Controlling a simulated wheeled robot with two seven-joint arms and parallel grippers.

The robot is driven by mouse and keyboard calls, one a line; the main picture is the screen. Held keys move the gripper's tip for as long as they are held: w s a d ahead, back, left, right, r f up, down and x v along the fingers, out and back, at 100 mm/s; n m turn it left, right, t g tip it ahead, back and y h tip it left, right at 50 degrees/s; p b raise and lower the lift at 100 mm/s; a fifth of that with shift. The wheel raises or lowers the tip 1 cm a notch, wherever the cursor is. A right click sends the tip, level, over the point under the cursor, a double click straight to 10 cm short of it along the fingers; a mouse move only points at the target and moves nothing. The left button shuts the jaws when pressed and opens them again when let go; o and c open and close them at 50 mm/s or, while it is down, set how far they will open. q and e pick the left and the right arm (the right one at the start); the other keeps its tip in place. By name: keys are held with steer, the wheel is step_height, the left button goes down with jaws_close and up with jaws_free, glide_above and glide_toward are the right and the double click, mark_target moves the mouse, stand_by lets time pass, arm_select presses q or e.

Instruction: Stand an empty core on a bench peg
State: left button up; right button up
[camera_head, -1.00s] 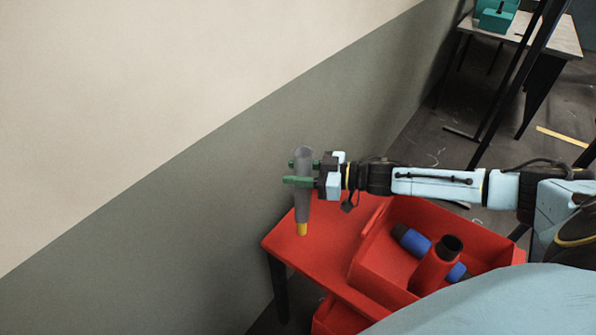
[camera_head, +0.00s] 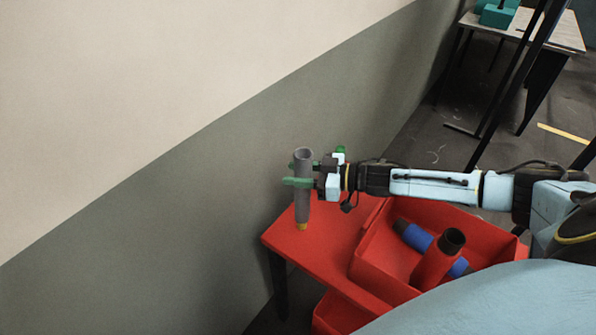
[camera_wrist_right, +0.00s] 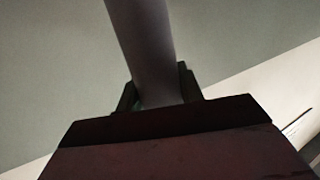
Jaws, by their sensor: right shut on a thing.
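My right gripper (camera_head: 301,182) is shut on an empty core (camera_head: 303,202), a grey hollow tube, held upright over the left part of the red bench (camera_head: 320,262). A short yellow piece (camera_head: 301,227), apparently the bench peg, shows right under the core's lower end. I cannot tell whether the core is around it or just in front of or above it. In the right wrist view the grey core (camera_wrist_right: 145,45) stands between the dark fingers (camera_wrist_right: 160,92). My left gripper is not in view.
A red bin (camera_head: 365,262) at the bench's right holds a red tube (camera_head: 438,260) and a blue one with dark ends (camera_head: 415,236). A wall (camera_head: 225,215) runs close behind the bench. A table (camera_head: 540,30) with a teal object (camera_head: 497,15) stands far right.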

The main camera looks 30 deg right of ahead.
mark_target(298, 151)
steer(key=shift+f+b, duration=0.7)
steer(key=shift+f, duration=0.6)
steer(key=shift+f, duration=0.15)
steer(key=o, duration=1.1)
steer(key=shift+o, duration=0.2)
step_height(298, 151, up, 10)
steer(key=shift+p, duration=0.6)
